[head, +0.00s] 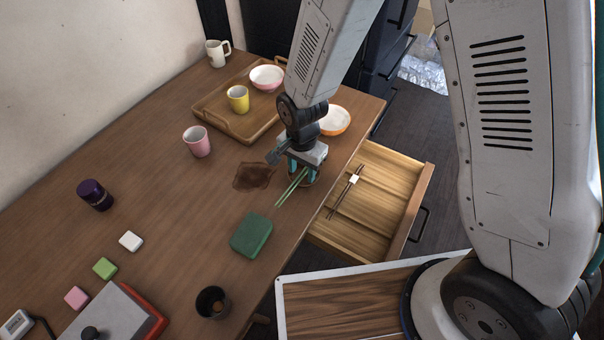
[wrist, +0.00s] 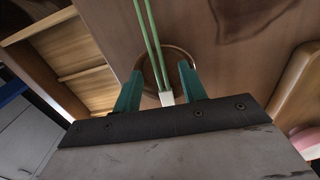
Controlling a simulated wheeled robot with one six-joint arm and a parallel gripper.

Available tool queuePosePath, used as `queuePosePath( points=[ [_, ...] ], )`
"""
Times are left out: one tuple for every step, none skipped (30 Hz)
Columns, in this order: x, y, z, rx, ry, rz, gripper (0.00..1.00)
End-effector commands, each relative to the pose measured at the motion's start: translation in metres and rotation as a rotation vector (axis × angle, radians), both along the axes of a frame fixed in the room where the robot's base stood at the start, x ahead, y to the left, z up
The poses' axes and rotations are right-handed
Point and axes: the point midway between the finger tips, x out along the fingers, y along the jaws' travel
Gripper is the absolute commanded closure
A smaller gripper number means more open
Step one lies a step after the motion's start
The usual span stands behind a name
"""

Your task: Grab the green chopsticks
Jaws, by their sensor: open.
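In the wrist view the chopsticks (wrist: 152,45) run from the top edge down between my fingers, with a white piece (wrist: 167,98) at the lower end. My gripper (head: 302,173) points down over that end. Its teal fingers are open in the wrist view (wrist: 160,72), one on each side of the chopsticks, with gaps showing. A round brown thing (wrist: 181,54) shows beneath the chopsticks.
An open drawer (head: 385,172) right of the table holds brown chopsticks (head: 344,193). A tray (head: 213,108) with a yellow cup stands behind left, an orange bowl (head: 334,120) behind. A green box (head: 251,235) lies in front. A dark spill (head: 252,175) lies left of my gripper.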

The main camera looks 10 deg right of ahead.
Motion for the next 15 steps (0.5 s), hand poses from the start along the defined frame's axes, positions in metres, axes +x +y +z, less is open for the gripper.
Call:
queuePosePath(
  points=[
    [0.0001, 0.0002, 0.0003, 0.000, 0.000, 0.000, 0.58],
    [0.0001, 0.0002, 0.0003, 0.000, 0.000, 0.000, 0.58],
    [0.0001, 0.0001, 0.0003, 0.000, 0.000, 0.000, 0.58],
    [0.0001, 0.0001, 0.0004, 0.000, 0.000, 0.000, 0.64],
    [0.0001, 0.0001, 0.0004, 0.000, 0.000, 0.000, 0.72],
    [0.0001, 0.0001, 0.0004, 0.000, 0.000, 0.000, 0.83],
    [0.0001, 0.0001, 0.0005, 0.000, 0.000, 0.000, 0.92],
    [0.0001, 0.0001, 0.0005, 0.000, 0.000, 0.000, 1.00],
    [0.0001, 0.0001, 0.0005, 0.000, 0.000, 0.000, 1.00],
    [0.0001, 0.0001, 0.0005, 0.000, 0.000, 0.000, 1.00],
    [0.0001, 0.0001, 0.0005, 0.000, 0.000, 0.000, 1.00],
    [0.0001, 0.0001, 0.0005, 0.000, 0.000, 0.000, 1.00],
    [0.0001, 0.0001, 0.0005, 0.000, 0.000, 0.000, 1.00],
    [0.0001, 0.0001, 0.0005, 0.000, 0.000, 0.000, 1.00],
    [0.0001, 0.0001, 0.0006, 0.000, 0.000, 0.000, 1.00]
  ],
)
